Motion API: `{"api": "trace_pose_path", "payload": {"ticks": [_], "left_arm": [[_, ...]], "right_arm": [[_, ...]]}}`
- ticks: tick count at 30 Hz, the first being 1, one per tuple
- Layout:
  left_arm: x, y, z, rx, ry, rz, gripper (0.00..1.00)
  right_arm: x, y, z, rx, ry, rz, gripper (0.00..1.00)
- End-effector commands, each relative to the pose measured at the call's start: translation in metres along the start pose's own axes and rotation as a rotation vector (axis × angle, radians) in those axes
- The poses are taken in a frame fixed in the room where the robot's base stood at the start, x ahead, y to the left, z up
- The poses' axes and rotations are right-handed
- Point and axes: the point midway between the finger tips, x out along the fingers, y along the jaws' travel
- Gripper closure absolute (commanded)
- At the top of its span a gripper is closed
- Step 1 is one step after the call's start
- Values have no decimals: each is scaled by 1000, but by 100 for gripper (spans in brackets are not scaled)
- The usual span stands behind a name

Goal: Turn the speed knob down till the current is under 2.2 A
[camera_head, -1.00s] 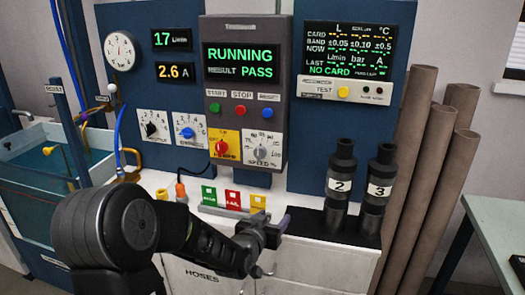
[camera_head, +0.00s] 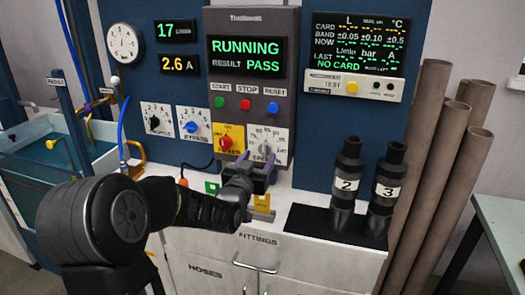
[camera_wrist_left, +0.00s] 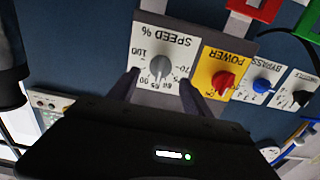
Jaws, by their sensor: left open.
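The grey speed knob (camera_head: 265,148) sits on a white SPEED % dial plate on the pump controller. In the left wrist view the knob (camera_wrist_left: 160,67) appears upside down, between and beyond my fingers. My left gripper (camera_head: 257,162) is open just in front of the dial; in the left wrist view its fingers (camera_wrist_left: 160,78) stand either side of the knob with gaps, and contact is not visible. The amber current display (camera_head: 179,65) reads 2.6 A. The controller screen (camera_head: 246,56) shows RUNNING, RESULT PASS. My right gripper is not in view.
The red power switch (camera_head: 227,142) on its yellow plate is close left of the speed dial. START, STOP and RESET buttons (camera_head: 245,104) are above. Two black tubes labelled 2 (camera_head: 346,185) and 3 (camera_head: 388,190) stand on the counter at right.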

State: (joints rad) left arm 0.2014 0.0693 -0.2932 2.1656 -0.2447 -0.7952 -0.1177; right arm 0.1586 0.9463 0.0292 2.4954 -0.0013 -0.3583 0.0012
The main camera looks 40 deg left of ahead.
Motion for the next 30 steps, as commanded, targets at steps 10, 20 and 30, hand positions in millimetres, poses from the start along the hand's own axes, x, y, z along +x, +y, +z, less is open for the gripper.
{"api": "trace_pose_path", "payload": {"ticks": [10,20,30], "left_arm": [[42,0,0,0,0,0,42],[43,0,0,0,0,0,46],[43,0,0,0,0,0,74]], "right_arm": [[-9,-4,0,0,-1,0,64],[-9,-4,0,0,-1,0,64],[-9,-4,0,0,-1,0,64]]}}
